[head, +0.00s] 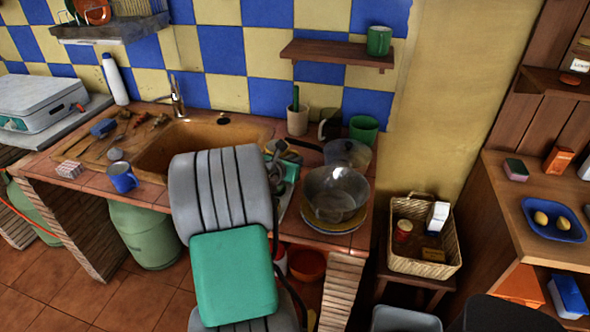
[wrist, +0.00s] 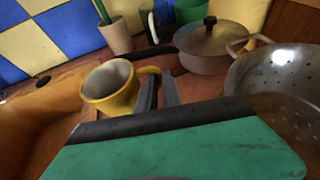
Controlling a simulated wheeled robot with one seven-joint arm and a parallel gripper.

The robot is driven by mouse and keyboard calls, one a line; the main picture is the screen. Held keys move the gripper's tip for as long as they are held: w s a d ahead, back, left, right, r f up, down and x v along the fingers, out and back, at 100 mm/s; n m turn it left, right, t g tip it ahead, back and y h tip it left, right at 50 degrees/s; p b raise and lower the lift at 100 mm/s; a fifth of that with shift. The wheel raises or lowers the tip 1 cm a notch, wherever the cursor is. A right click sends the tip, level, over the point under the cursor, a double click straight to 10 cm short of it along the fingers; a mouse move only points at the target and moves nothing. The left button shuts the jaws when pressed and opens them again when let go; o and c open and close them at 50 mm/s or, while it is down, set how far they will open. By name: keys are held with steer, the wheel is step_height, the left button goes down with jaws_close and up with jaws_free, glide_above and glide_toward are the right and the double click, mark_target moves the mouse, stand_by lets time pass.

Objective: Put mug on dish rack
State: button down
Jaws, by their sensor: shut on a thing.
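A yellow mug (wrist: 108,92) with a pale inside shows in the wrist view, its opening up and its handle toward my gripper. My gripper (wrist: 160,82) is shut on the mug at its handle side. I cannot tell whether the mug touches the counter. The dish rack (head: 112,28) is on the wall at the upper left, with orange and dark plates in it.
A steel colander (head: 336,194) on stacked plates, a lidded pot (head: 347,153), a planter (head: 297,121) and a green mug (head: 363,130) crowd the counter's right. A blue mug (head: 122,178) stands left of the sink (head: 190,145). The tap (head: 177,98) and a white bottle (head: 115,80) rise behind.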

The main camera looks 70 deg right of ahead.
steer(key=shift+w+d+f, duration=0.15)
steer(key=shift+d+f, duration=0.1)
steer(key=shift+w+d+f, duration=0.1)
steer(key=shift+f, duration=1.6)
steer(key=shift+f, duration=0.1)
steer(key=shift+f, duration=0.15)
steer(key=c, duration=1.5)
jaws_free()
